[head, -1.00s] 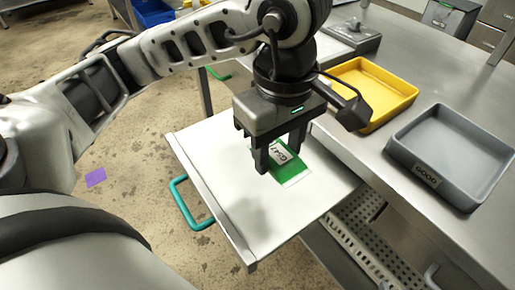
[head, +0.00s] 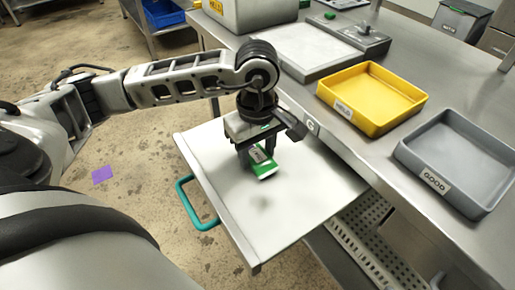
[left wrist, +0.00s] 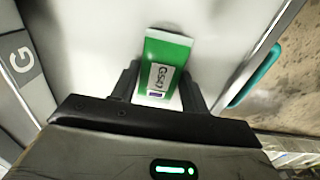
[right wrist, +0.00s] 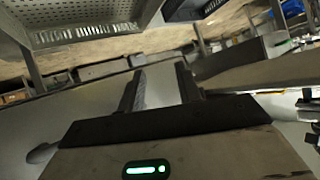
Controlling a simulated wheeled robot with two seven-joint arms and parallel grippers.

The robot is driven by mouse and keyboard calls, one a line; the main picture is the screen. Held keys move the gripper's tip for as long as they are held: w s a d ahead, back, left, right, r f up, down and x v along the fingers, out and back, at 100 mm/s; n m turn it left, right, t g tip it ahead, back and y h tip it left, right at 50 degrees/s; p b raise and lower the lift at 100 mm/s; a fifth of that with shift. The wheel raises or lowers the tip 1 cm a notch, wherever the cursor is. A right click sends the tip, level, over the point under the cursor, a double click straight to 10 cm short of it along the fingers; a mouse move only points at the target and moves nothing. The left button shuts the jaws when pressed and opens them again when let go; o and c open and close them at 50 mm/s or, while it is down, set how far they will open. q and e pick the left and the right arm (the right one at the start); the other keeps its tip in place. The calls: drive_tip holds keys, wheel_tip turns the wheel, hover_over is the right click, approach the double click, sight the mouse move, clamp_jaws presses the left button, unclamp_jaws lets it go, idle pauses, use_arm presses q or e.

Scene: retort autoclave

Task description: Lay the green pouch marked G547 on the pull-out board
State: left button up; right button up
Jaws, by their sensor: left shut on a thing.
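The green pouch (head: 264,171) has a white label. In the left wrist view the pouch (left wrist: 164,52) shows a label that starts with G5; its last characters are hard to read. My left gripper (head: 257,160) is shut on the pouch and holds it over the pull-out board (head: 310,205). A soft shadow lies on the board in front of the pouch, which looks a little above the surface. The board also shows in the left wrist view (left wrist: 105,30). My right gripper (right wrist: 160,78) is open, with nothing between its fingers; it is outside the head view.
The board has a teal handle (head: 196,207) and is clear around the pouch. A yellow HOLD tray (head: 372,100) and a grey GOOD tray (head: 455,165) stand on the steel bench to the right. A perforated shelf (head: 360,240) lies below. A purple patch (head: 102,175) is on the floor.

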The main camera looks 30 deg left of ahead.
sight(257, 155)
use_arm(q)
drive_tip(key=shift+f, duration=0.1)
drive_tip(key=shift+f+b, duration=0.2)
drive_tip(key=shift+b, duration=0.15)
drive_tip(key=o, duration=0.7)
drive_tip(key=shift+r, duration=0.15)
drive_tip(key=shift+c, duration=0.2)
wheel_tip(257, 155, up, 12)
drive_tip(key=shift+r+p, duration=0.2)
drive_tip(key=shift+p, duration=0.25)
drive_tip(key=shift+f, duration=0.1)
